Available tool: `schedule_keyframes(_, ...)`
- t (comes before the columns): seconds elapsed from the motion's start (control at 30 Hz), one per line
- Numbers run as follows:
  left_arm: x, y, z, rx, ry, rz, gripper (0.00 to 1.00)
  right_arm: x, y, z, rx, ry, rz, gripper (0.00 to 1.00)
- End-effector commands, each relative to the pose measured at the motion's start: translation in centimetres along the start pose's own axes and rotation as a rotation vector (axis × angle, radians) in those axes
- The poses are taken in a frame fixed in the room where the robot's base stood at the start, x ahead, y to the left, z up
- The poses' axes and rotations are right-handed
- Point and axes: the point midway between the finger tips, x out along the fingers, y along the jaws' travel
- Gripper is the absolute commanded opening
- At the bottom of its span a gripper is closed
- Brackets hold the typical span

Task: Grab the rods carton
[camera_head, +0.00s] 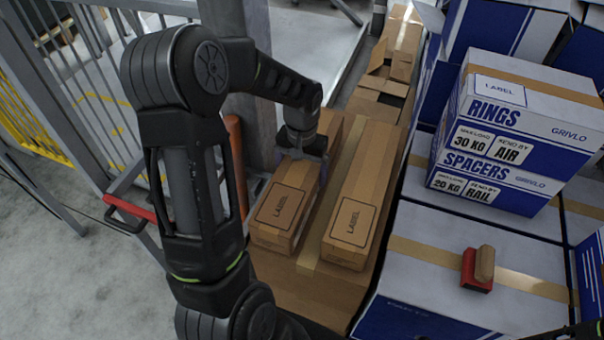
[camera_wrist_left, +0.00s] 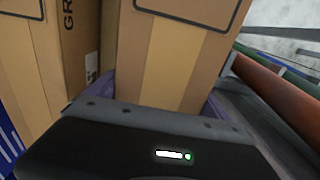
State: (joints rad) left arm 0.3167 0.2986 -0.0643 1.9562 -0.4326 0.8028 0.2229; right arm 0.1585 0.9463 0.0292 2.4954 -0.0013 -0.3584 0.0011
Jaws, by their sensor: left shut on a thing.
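Two long brown cartons lie side by side. The left brown carton (camera_head: 286,205) has a label panel on top and is held by my left gripper (camera_head: 310,160) near its far end. In the left wrist view the purple fingers of the gripper (camera_wrist_left: 160,105) stand on either side of this carton (camera_wrist_left: 180,60) and close on it. The right brown carton (camera_head: 352,225) lies beside it, and its side shows in the wrist view (camera_wrist_left: 30,60). No wording that says rods is readable on either carton.
A larger brown box (camera_head: 310,290) lies beneath the cartons. White-and-blue boxes marked RINGS (camera_head: 530,110) and SPACERS (camera_head: 490,185) are stacked at right. A red-and-tan object (camera_head: 478,268) sits on a white box. A metal fence (camera_head: 90,100) stands at left; an orange post (camera_head: 236,165) is near the carton.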

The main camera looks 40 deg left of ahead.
Motion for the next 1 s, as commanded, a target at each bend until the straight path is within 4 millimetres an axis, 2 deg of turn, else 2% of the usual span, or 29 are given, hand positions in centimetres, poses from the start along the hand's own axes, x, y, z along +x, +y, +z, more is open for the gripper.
schedule_keyframes(0.3,-5.5,0.1,-0.2,0.000,0.009,0.001,0.18,0.0,0.0,0.0,0.000,0.000,0.000,0.36)
schedule_keyframes(0.5,-8.2,0.0,-0.2,0.000,0.006,0.001,0.18,0.1,0.0,0.0,0.000,0.000,0.000,0.36)
schedule_keyframes(0.67,-8.9,0.0,-0.1,0.001,0.005,0.001,0.18,0.1,0.0,0.0,0.000,0.000,0.000,0.36)
schedule_keyframes(1.0,-8.9,0.0,-0.1,0.000,0.004,0.001,0.18,0.1,0.0,0.0,0.000,0.000,0.000,0.36)
